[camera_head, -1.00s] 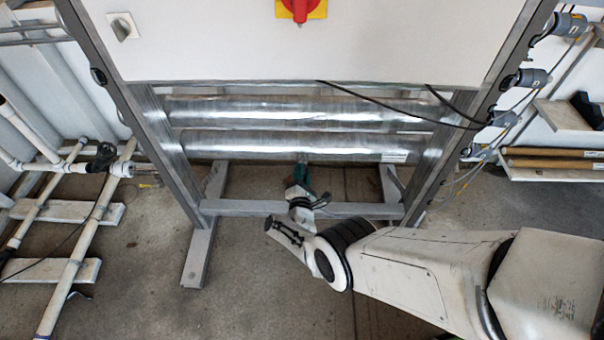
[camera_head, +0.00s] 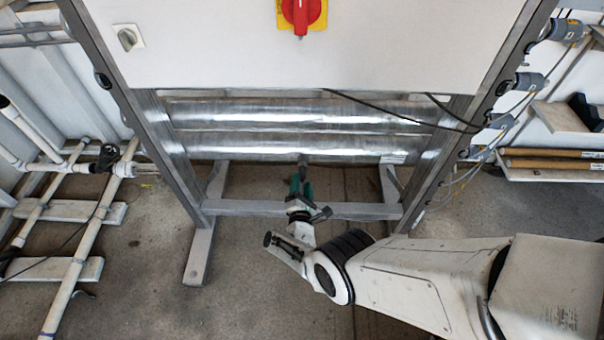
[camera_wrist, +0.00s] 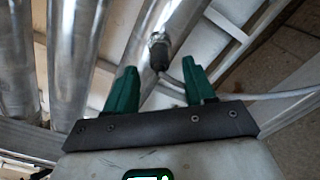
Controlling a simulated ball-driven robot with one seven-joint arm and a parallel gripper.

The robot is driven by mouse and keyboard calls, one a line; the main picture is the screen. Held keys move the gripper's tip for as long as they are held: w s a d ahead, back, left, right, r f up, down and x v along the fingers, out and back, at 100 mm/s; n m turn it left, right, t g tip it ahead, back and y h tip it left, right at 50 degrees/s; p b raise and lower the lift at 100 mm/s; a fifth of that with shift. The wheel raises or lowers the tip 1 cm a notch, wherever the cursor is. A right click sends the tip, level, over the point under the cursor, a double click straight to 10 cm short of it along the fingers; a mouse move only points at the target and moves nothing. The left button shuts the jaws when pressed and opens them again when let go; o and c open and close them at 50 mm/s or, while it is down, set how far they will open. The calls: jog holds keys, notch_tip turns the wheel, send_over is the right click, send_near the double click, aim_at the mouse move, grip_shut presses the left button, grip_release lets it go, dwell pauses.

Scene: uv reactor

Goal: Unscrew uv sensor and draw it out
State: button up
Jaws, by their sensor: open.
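The uv sensor (camera_wrist: 160,52) is a small dark cylinder with a metal collar. In the wrist view it sits on the side of a shiny reactor tube (camera_wrist: 178,22), with a pale cable (camera_wrist: 285,94) running off to the right. In the head view a small grey stub, likely the sensor (camera_head: 302,160), shows under the lower tube, just beyond my gripper. My gripper (camera_wrist: 162,78) has green fingers spread apart. The sensor appears between the two fingertips in the wrist view, not visibly touched by either. My gripper (camera_head: 303,178) also shows in the head view.
A grey metal frame (camera_head: 300,210) surrounds the tubes, with a crossbar under my wrist. A white cabinet with a red and yellow switch (camera_head: 301,12) is above. White pipes (camera_head: 80,235) stand left; black cables (camera_head: 400,113) hang at right.

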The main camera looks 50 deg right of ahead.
aim_at(302, 177)
jog(key=p+v, duration=0.1)
jog(key=v, duration=0.4)
jog(key=shift+s+a+r+p, duration=0.1)
jog(key=shift+s+a+p, duration=0.05)
jog(key=shift+a+p, duration=0.15)
jog(key=shift+s+a, duration=0.1)
jog(key=shift+s, duration=0.1)
jog(key=shift+c, duration=0.6)
jog(key=shift+s+m, duration=0.15)
jog(key=shift+m, duration=0.15)
jog(key=shift+c, duration=0.5)
jog(key=shift+w+d+m+b, duration=1.25)
jog(key=shift+m+b, duration=0.65)
jog(key=shift+m, duration=2.3)
jog(key=shift+w+d+m+b, duration=0.95)
jog(key=shift+d+m+b, duration=0.75)
jog(key=shift+m, duration=2.5)
jog(key=shift+w+d+m+b, duration=1.15)
jog(key=shift+m+b, duration=1)
jog(key=shift+m, duration=2.05)
